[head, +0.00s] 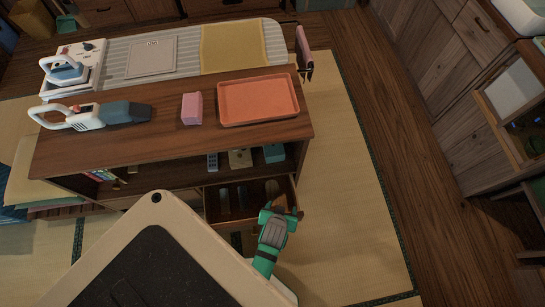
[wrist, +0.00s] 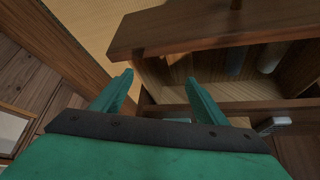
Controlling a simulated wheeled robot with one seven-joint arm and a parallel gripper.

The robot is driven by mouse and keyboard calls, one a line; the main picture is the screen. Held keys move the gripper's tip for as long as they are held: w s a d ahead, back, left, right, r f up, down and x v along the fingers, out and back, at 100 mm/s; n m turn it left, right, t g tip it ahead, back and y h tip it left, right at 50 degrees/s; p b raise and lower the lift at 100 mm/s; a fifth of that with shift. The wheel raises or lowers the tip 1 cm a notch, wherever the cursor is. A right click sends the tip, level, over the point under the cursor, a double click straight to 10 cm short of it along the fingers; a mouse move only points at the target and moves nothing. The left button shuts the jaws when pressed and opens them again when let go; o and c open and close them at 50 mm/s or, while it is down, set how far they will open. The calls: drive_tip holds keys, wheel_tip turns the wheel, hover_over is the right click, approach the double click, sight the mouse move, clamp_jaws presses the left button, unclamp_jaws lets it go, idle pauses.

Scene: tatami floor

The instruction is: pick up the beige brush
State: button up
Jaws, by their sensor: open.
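My gripper (head: 283,210) is open and empty, just in front of an open drawer (head: 209,205) low in the wooden cabinet. In the wrist view, the two green fingers (wrist: 160,78) are spread close to the drawer's wooden panel, with nothing between them. A tan, rounded item (head: 272,188) lies at the right inside the drawer; it may be the beige brush, but I cannot tell for sure. Dark, long items (head: 233,198) lie to its left. The wrist view shows only parts of the drawer's contents, including a pale item (wrist: 269,58).
The cabinet top (head: 170,90) holds an orange tray (head: 258,100), a pink block (head: 192,108) and a handheld vacuum (head: 95,115). A shelf above the drawer holds a remote (head: 212,162) and a teal box (head: 274,153). Tatami floor (head: 345,215) is clear at right.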

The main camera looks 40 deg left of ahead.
drive_tip(key=w+a+f+g, duration=0.1)
drive_tip(key=w+a+n+g, duration=0.1)
drive_tip(key=a, duration=0.1)
drive_tip(key=w+a+f+n, duration=0.1)
drive_tip(key=a, duration=0.1)
drive_tip(key=shift+w+a+f+g+h, duration=0.1)
drive_tip(key=shift+w+f+g+h, duration=0.05)
drive_tip(key=shift+f+g+h, duration=0.2)
drive_tip(key=a, duration=0.1)
drive_tip(key=w+a+n+g+h, duration=0.1)
drive_tip(key=a+g, duration=0.1)
drive_tip(key=shift+w+a+r+n+h, duration=0.15)
drive_tip(key=shift+w+r+n+h, duration=0.1)
drive_tip(key=shift+w+r+n, duration=0.15)
drive_tip(key=g, duration=0.1)
hover_over(273, 192)
drive_tip(key=shift+n+h, duration=0.3)
drive_tip(key=f, duration=0.4)
drive_tip(key=shift+w+a+f, duration=0.1)
drive_tip(key=shift+a+f, duration=0.1)
drive_tip(key=shift+a, duration=0.05)
drive_tip(key=shift+d+f, duration=0.15)
drive_tip(key=shift+f, duration=1.25)
drive_tip(key=shift+d+f, duration=0.1)
drive_tip(key=shift+f, duration=1.3)
drive_tip(key=c, duration=1.2)
